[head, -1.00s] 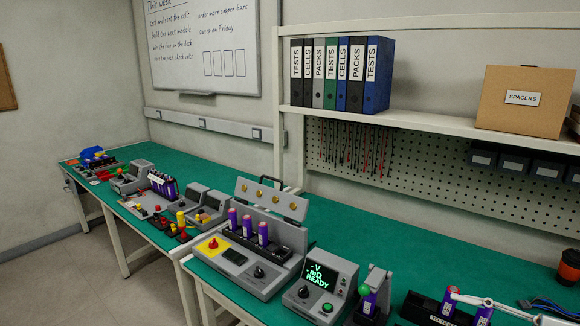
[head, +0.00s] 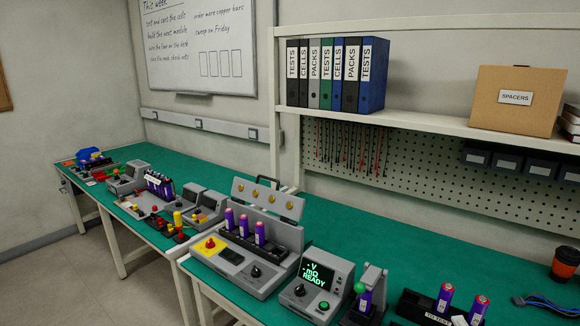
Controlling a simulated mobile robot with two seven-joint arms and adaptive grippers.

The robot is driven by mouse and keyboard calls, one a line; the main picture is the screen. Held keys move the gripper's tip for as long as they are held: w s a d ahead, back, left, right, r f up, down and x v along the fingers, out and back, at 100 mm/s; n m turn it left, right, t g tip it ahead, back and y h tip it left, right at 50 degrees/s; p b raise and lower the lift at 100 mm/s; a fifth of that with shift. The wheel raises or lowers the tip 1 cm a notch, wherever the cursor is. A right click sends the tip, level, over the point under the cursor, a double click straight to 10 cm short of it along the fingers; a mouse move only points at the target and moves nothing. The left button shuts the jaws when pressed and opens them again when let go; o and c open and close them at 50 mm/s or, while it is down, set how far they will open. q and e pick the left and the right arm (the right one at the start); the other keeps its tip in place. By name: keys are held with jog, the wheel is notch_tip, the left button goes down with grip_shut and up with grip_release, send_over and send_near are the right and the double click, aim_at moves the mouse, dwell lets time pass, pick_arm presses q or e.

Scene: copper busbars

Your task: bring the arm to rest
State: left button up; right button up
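Neither of my grippers nor arms shows in the head view. At the bottom right, two purple cells with pink tops, a left one (head: 444,298) and a right one (head: 478,309), stand upright in a black holder (head: 412,305) labelled "TO TEST". The picture's lower edge cuts off part of the holder. Another purple cell (head: 364,299) is in a small grey fixture (head: 373,281) with a green ball-shaped knob. The meter (head: 312,283) beside it reads "READY".
A grey charger-like station (head: 245,255) with several purple cells and a raised lid stands on the green bench (head: 345,235). An orange-and-black cup (head: 565,264) and blue wires (head: 545,303) are at the right. A shelf (head: 425,122) overhangs the back. Bench between meter and pegboard is clear.

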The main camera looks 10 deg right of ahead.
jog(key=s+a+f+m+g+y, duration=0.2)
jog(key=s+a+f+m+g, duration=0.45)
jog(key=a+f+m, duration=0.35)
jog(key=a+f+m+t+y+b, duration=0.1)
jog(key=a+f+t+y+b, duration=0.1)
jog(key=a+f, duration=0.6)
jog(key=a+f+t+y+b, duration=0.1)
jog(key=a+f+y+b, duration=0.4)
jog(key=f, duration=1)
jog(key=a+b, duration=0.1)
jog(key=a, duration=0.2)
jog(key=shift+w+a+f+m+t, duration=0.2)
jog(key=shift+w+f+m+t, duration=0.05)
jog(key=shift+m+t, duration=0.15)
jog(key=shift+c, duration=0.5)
